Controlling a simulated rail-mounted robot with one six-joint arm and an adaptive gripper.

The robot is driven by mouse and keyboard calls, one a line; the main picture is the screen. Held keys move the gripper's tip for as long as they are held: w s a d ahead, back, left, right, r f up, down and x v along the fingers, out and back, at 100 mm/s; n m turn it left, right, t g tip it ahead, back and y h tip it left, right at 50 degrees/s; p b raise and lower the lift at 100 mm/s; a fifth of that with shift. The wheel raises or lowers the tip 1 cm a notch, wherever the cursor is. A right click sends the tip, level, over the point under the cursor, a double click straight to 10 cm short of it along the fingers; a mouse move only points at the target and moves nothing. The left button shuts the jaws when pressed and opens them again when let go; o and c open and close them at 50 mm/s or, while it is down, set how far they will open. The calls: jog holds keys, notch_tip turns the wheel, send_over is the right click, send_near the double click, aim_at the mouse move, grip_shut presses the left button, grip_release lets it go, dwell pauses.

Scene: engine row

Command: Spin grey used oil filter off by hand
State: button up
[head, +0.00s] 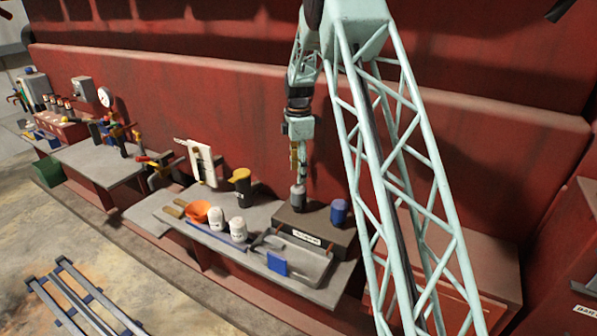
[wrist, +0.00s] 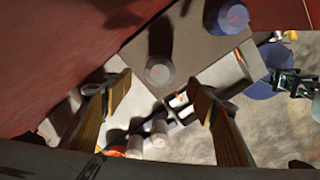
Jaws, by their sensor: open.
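The grey used oil filter (head: 298,197) stands upright on a brown-grey block (head: 333,235) on the bench. A blue filter (head: 338,211) stands to its right on the same block. My gripper (head: 298,176) points down just above the grey filter, with its yellow fingers apart and empty. In the wrist view, the round end of the grey filter (wrist: 159,71) shows in the gap between the fingertips (wrist: 160,84), apart from both. The blue filter (wrist: 228,15) is outside the gap, at the upper right. The filter's lower side is hidden in the wrist view.
Two white filters (head: 238,230), an orange funnel (head: 197,211) and a black jug with a yellow lid (head: 241,186) stand left of the block. A shallow grey tray (head: 312,264) lies in front. A red wall (head: 240,120) rises close behind.

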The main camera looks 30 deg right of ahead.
aim_at(298, 198)
jog(key=shift+f, duration=0.15)
jog(key=shift+f+p, duration=0.45)
jog(key=shift+f, duration=6.3)
jog(key=c, duration=1.1)
jog(key=shift+o, duration=0.2)
jog(key=shift+n, duration=0.3)
jog(key=shift+n+b, duration=0.55)
jog(key=shift+n, duration=0.85)
jog(key=shift+n, duration=0.4)
